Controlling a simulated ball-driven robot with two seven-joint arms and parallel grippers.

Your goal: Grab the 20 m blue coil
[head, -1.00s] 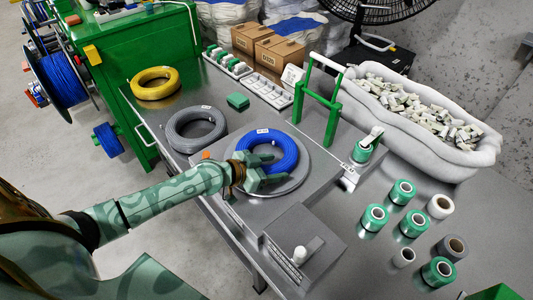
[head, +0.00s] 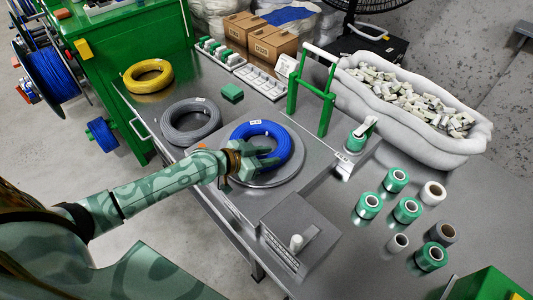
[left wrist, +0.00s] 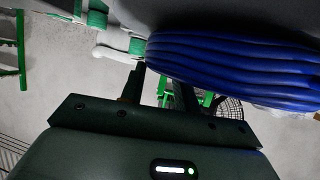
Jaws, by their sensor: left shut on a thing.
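The blue coil (head: 240,135) lies at the round grey plate (head: 298,172) on the bench, with a small white label too small to read. My left gripper (head: 268,160) reaches in from the left and is shut on the near side of the blue coil's ring. In the left wrist view the coil's blue windings (left wrist: 235,68) fill the upper right, close to the dark fingers (left wrist: 160,90). Whether the coil is clear of the plate, I cannot tell. My right gripper is not in view.
A grey coil (head: 172,125) and a yellow coil (head: 147,79) lie to the left. A green frame with a white bar (head: 328,105) stands behind right. A grey box with a lever (head: 310,225) is in front. Several tape rolls (head: 407,210) stand right.

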